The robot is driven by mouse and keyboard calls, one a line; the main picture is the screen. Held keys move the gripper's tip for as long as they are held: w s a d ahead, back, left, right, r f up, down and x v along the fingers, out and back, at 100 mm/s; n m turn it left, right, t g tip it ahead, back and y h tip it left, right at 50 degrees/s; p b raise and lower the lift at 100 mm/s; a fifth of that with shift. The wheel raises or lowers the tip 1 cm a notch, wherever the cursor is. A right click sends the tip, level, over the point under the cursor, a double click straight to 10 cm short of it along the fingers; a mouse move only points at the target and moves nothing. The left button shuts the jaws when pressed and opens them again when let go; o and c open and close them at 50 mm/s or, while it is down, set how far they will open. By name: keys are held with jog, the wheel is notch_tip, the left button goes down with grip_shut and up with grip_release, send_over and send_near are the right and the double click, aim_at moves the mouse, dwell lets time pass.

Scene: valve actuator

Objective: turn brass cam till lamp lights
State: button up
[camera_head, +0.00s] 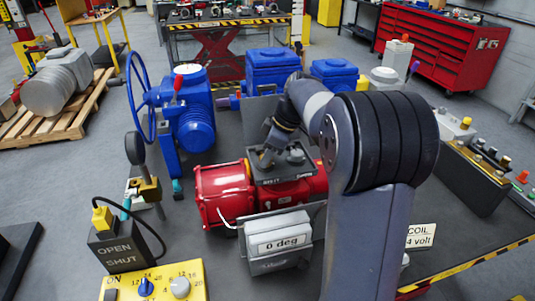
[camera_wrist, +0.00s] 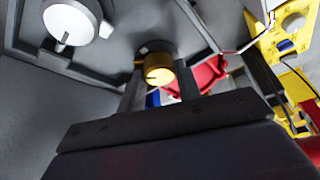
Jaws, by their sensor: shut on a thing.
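The brass cam (camera_wrist: 158,73) shows in the wrist view as a short, round, gold-coloured piece on a dark shaft, with a dark mark on its face. My gripper (camera_wrist: 160,88) is shut on it, one finger at each side. In the head view my gripper (camera_head: 268,157) reaches down into the grey switch box (camera_head: 262,177) on top of the red actuator (camera_head: 226,192); the cam is hidden there. The display in front reads "0 deg" (camera_head: 278,243). A dark box marked OPEN and SHUT (camera_head: 118,255) stands at lower left. I cannot make out a lit lamp.
A pale round knob (camera_wrist: 72,22) lies close to the cam inside the box. A yellow control panel (camera_head: 163,282) stands at the front left. A blue valve actuator with a handwheel (camera_head: 137,88) stands behind left. My arm covers the right middle.

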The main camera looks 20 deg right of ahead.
jog(key=n, duration=0.2)
jog(key=n+g+p, duration=0.1)
jog(key=n, duration=0.1)
jog(key=shift+w+r+n+g+y, duration=0.1)
jog(key=shift+w+n+g+y, duration=0.05)
jog(key=shift+n+g+y, duration=0.15)
jog(key=shift+w+n+g+p, duration=0.15)
jog(key=shift+n+g+p, duration=0.8)
jog(key=shift+n, duration=1.55)
jog(key=o, duration=1)
jog(key=v, duration=1)
jog(key=shift+w+r, duration=0.1)
jog(key=shift+r, duration=0.25)
jog(key=shift+f, duration=0.15)
